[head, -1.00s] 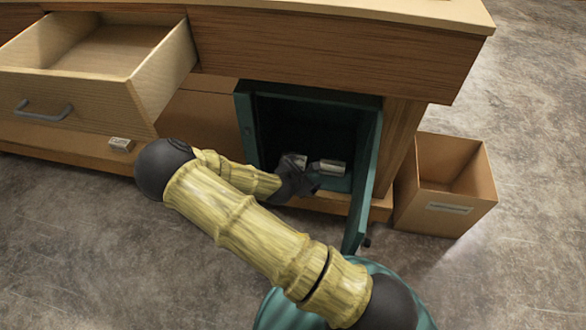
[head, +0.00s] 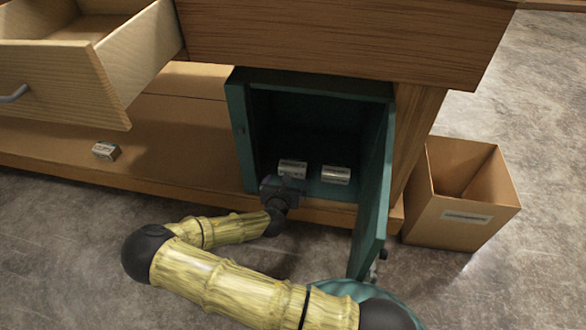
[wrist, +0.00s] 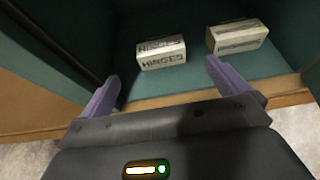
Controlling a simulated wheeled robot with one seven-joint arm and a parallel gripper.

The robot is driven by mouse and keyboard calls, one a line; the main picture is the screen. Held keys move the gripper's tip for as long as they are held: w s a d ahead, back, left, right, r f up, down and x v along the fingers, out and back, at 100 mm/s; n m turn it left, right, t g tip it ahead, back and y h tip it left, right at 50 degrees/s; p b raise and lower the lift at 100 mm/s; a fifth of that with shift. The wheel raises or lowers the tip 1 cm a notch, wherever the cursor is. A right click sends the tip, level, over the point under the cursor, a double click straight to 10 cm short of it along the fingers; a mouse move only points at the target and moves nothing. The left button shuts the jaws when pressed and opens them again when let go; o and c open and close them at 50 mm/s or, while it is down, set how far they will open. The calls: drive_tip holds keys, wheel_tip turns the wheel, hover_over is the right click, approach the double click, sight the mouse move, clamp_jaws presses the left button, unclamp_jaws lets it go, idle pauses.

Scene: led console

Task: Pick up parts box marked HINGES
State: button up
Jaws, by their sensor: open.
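The parts box marked HINGES (wrist: 161,52) is a small white box with dark print on the floor of the teal cabinet (head: 238,130). In the head view it is the left one of two boxes (head: 292,169). My gripper (wrist: 160,82) is open and empty. In the wrist view its purple fingers stand just in front of the HINGES box, one on either side of its line, apart from it. In the head view my gripper (head: 285,188) is at the cabinet's front edge; its fingertips are hard to make out there.
A second white box (wrist: 238,36) sits right of the HINGES box; its label is unreadable. The cabinet door (head: 374,190) stands open at the right. An open drawer (head: 60,75) juts out at upper left. Another small box (head: 106,151) lies on the lower shelf. A cardboard bin (head: 461,216) stands at right.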

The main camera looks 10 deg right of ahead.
sight(293, 166)
drive_tip(key=b+x, duration=0.6)
drive_tip(key=x, duration=0.5)
drive_tip(key=shift+w+d+f+b, duration=0.2)
drive_tip(key=shift+f+b, duration=0.1)
drive_tip(key=shift+b, duration=0.1)
drive_tip(key=shift+w, duration=0.2)
drive_tip(key=shift+w+d+f+b, duration=0.15)
drive_tip(key=shift+w+f+b, duration=0.25)
drive_tip(key=shift+b, duration=0.2)
drive_tip(key=b+x, duration=0.3)
drive_tip(key=shift+w+f, duration=0.2)
drive_tip(key=shift+w+d, duration=0.1)
drive_tip(key=shift+w, duration=0.3)
